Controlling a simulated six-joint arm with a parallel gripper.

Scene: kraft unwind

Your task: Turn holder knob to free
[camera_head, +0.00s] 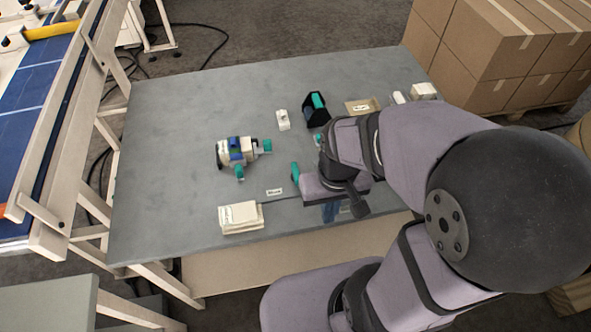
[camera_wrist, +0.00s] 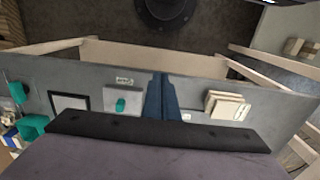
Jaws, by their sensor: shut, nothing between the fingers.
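A teal knob (camera_wrist: 121,105) stands on a light grey plate (camera_wrist: 108,98) in the wrist view, left of my fingers, with a small white label beyond it. In the head view a teal knob (camera_head: 295,172) shows just left of my wrist, near a label (camera_head: 275,192). I cannot tell for sure which knob is the holder's. A white and blue device (camera_head: 237,152) with teal parts lies further left. My gripper (camera_head: 330,213) has blue fingers, pressed together and empty; they also show in the wrist view (camera_wrist: 162,85). My arm hides part of the table.
A stack of cream blocks (camera_head: 240,217) lies at the table's front left. A black holder with teal (camera_head: 316,110), a small white box (camera_head: 283,120) and a tan tray (camera_head: 362,106) stand at the back. The grey table (camera_head: 160,200) is clear at left.

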